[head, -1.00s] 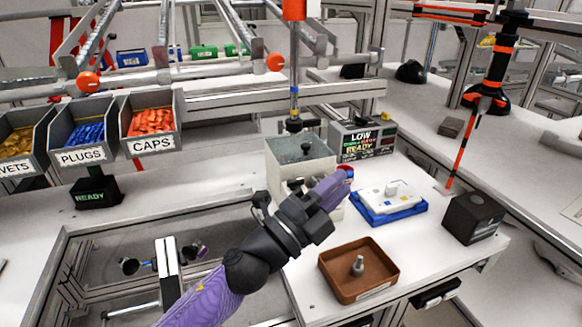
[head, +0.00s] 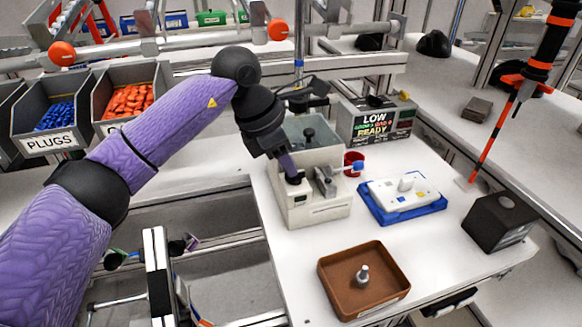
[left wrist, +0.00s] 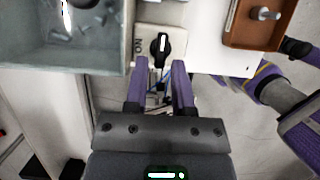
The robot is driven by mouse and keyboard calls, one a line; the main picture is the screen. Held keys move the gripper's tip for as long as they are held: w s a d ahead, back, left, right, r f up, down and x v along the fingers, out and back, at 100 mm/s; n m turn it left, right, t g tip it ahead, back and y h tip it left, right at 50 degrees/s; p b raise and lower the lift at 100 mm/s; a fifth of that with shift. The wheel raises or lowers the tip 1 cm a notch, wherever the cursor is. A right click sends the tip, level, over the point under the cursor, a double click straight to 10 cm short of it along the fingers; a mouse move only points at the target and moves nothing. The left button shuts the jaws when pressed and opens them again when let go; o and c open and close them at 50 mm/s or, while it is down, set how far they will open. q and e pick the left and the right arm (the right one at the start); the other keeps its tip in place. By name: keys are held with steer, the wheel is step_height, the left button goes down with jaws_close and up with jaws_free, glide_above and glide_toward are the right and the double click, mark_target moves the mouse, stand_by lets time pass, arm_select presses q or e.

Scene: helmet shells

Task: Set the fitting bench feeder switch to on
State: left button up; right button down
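The feeder (head: 325,203) is a pale box with a clear-walled hopper (head: 325,132), standing at the left of the fitting bench (head: 282,268). In the left wrist view its switch is a black knob (left wrist: 161,48) with a white line pointing toward the top of the picture. An "ON" label (left wrist: 139,46) is on the plate left of the knob. My left gripper (head: 290,172) is at the feeder's front left. In the left wrist view my left gripper (left wrist: 159,66) is open, its two purple fingers apart, with the knob just beyond and between the tips.
A display (head: 376,120) reading "LOW" and "READY" stands behind the feeder. A red cup (head: 354,162), a blue tray (head: 412,212) with a white part, a dark box (head: 499,221) and a brown tray (head: 334,291) are to the right. Hopper walls (left wrist: 122,55) are close on the left.

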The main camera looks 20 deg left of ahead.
arm_select(q)
steer(key=shift+x, duration=0.9)
steer(key=shift+c, duration=0.3)
jaws_close()
